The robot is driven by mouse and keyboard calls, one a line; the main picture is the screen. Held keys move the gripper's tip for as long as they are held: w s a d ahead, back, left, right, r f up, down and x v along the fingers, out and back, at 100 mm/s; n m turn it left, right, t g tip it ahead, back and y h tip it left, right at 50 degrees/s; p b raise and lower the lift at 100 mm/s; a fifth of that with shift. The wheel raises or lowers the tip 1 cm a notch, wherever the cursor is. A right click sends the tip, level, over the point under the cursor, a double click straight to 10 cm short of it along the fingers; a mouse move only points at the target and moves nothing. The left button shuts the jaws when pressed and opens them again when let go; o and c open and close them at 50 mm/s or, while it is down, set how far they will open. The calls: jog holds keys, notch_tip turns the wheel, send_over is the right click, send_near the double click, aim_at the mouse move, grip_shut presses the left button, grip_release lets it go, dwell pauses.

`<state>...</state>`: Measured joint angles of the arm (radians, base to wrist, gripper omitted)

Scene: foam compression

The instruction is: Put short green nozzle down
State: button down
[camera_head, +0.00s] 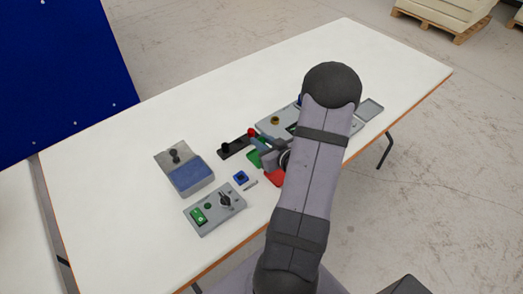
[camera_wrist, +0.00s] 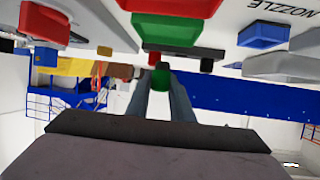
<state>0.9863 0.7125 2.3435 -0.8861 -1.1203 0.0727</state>
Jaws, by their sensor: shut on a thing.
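The short green nozzle (camera_wrist: 160,78) is between the fingertips of my gripper (camera_wrist: 160,72) in the wrist view, and the gripper is shut on it. In the head view my gripper (camera_head: 259,141) is low over the table near a green tray (camera_head: 254,158) and a black holder strip (camera_head: 234,148). The green tray also shows in the wrist view (camera_wrist: 165,34), beside a red tray (camera_wrist: 175,7). I cannot tell whether the nozzle touches anything.
A red tray (camera_head: 275,178) lies beside my arm. A grey panel (camera_head: 277,118) is partly hidden behind my arm. The table's far left (camera_head: 115,150) is clear.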

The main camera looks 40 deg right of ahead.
jog(key=shift+f, duration=0.25)
jog(key=shift+f, duration=2.05)
jog(key=shift+f, duration=0.1)
jog(key=shift+f, duration=0.1)
jog(key=c, duration=1.6)
grip_release()
jog(key=shift+o, duration=0.2)
jog(key=shift+r, duration=0.3)
jog(key=v, duration=1.2)
jog(key=shift+b, duration=0.35)
